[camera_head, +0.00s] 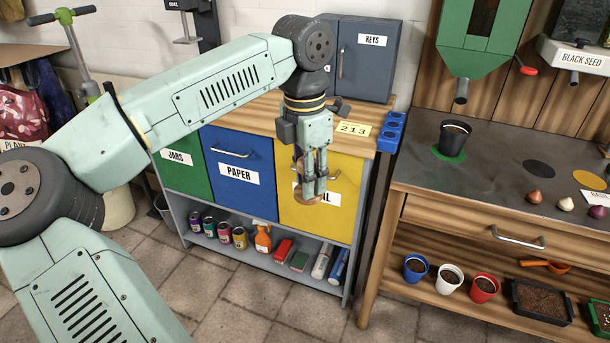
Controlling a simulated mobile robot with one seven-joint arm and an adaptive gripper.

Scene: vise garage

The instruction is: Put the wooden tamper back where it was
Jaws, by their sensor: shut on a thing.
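My gripper (314,194) points down in front of the yellow bin door (345,205), near the front of the cabinet. Its fingers are closed on a round brown wooden piece, which looks like the wooden tamper (299,180). The fingers hide much of the tamper, so its full shape and tilt cannot be told. It appears held in the air, apart from the cabinet and the bench. No mark naming the tamper's earlier place can be made out.
A workbench (490,170) at right holds a black pot (454,138) on a green disc, a black disc, a yellow disc and bulbs. Its lower shelf holds pots and trays. A blue holder (392,130) sits at the cabinet's right edge. A green hopper (490,40) hangs above the bench.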

